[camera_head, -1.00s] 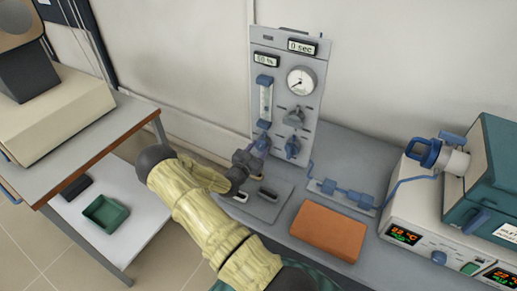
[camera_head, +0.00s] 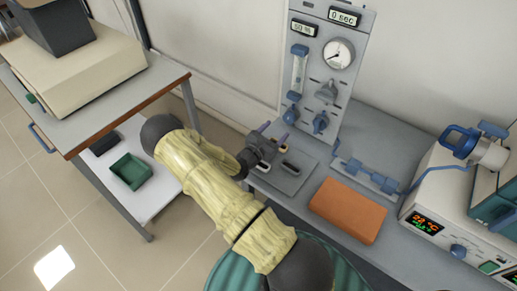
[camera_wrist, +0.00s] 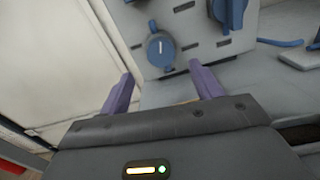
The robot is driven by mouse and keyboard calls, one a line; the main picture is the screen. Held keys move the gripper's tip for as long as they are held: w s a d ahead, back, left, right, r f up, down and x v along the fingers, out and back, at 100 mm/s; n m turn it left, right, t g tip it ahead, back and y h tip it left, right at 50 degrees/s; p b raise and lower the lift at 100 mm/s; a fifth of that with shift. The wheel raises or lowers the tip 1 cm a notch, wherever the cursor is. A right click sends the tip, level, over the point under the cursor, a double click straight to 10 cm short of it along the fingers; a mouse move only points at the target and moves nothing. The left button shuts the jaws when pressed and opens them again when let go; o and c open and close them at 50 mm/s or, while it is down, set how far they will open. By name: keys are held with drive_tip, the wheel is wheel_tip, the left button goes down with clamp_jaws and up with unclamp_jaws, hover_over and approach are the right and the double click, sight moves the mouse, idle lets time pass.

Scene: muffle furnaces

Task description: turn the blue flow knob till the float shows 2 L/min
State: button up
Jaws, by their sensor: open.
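The blue flow knob (camera_head: 291,116) sits low on the upright grey panel (camera_head: 318,100), under the clear flow tube (camera_head: 299,72). The float and its reading are too small to make out. In the wrist view the knob (camera_wrist: 160,48) is round with a white mark that looks near upright. My gripper (camera_head: 273,133) is open and empty, in front of the panel and a little below the knob. In the wrist view its two purple fingers (camera_wrist: 163,80) are spread, with the knob beyond their tips and between them, apart from both.
A second blue knob (camera_head: 320,122) is to the right of the flow knob. A grey plate (camera_head: 292,172) lies beneath my gripper. An orange block (camera_head: 349,208) is on the bench. A furnace unit with displays (camera_head: 432,222) stands at right; a side table (camera_head: 150,86) is at left.

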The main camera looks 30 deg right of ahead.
drive_tip(key=b+v, duration=0.1)
drive_tip(key=v, duration=0.9)
drive_tip(key=shift+a, duration=0.15)
idle(1.4)
drive_tip(key=s+a+r+m+g+y+p, duration=0.3)
drive_tip(key=s+r+m+g+y, duration=0.4)
drive_tip(key=s+m+g, duration=0.45)
drive_tip(key=s+a+r+m+t+y+p, duration=0.1)
drive_tip(key=a+r+m+t+y+p, duration=0.3)
drive_tip(key=a+r+m+t+y, duration=0.3)
drive_tip(key=a+r+m+y, duration=0.2)
drive_tip(key=a+r, duration=0.3)
drive_tip(key=r, duration=0.3)
drive_tip(key=shift+s+a+m+y, duration=0.2)
drive_tip(key=shift+s+m+y, duration=0.1)
drive_tip(key=shift+s+m, duration=0.05)
drive_tip(key=shift+w+f, duration=0.1)
